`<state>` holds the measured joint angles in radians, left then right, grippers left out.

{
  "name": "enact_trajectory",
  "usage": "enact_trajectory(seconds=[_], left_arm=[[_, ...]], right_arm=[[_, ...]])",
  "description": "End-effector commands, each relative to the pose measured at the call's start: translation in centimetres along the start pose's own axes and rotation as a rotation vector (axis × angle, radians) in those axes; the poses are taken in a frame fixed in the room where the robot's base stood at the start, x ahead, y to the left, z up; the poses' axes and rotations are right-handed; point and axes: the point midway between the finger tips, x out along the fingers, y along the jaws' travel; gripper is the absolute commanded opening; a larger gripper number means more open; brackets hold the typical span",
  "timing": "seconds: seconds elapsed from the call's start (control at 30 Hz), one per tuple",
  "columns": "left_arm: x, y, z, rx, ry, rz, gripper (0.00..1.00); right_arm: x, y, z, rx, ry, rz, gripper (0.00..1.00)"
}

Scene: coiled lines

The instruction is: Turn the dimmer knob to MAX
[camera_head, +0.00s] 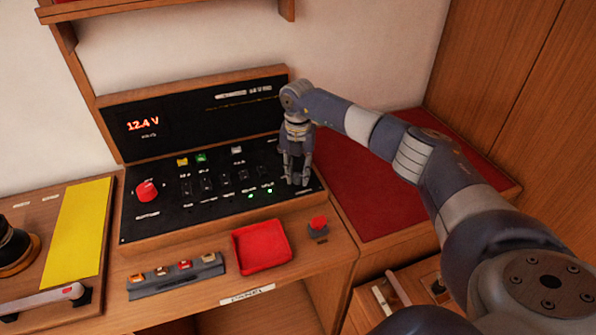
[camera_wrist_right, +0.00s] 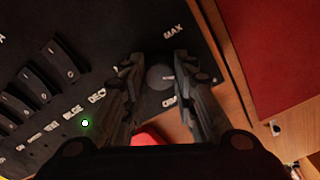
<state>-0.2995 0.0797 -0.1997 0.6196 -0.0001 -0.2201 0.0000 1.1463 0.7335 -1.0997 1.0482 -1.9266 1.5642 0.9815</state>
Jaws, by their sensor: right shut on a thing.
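The dark round dimmer knob (camera_wrist_right: 159,77) sits on the black control panel (camera_head: 225,208) near its right end. In the right wrist view the MAX label (camera_wrist_right: 173,32) is above it, and a partly covered label is below it. My right gripper (camera_head: 295,179) reaches down onto the panel, its fingers on both sides of the knob, shut on it. In the head view the fingers hide the knob, and I cannot read its pointer direction. My left gripper is not in view.
A red knob (camera_head: 147,190) and several switches are on the panel. In front lie a red tray (camera_head: 262,246), a red button (camera_head: 318,224) and a fuse strip (camera_head: 176,276). A red cushion (camera_head: 370,190) is to the right. A shelf overhangs the back.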

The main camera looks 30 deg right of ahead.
Motion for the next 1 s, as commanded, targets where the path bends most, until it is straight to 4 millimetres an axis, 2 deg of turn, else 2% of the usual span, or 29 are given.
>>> enact_trajectory(seconds=[0.57,0.6,0.7,1.0], left_arm=[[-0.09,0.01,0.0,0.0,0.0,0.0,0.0],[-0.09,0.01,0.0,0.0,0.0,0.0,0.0],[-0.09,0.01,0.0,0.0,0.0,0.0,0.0],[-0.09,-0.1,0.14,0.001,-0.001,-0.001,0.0]], right_arm=[[-0.17,0.05,0.15,0.037,-0.004,0.003,0.02],[-0.18,0.05,0.16,0.037,-0.004,0.003,0.28],[-0.15,0.04,0.13,0.037,-0.004,0.003,0.48],[-0.09,0.01,0.06,0.035,-0.002,0.001,0.48]])
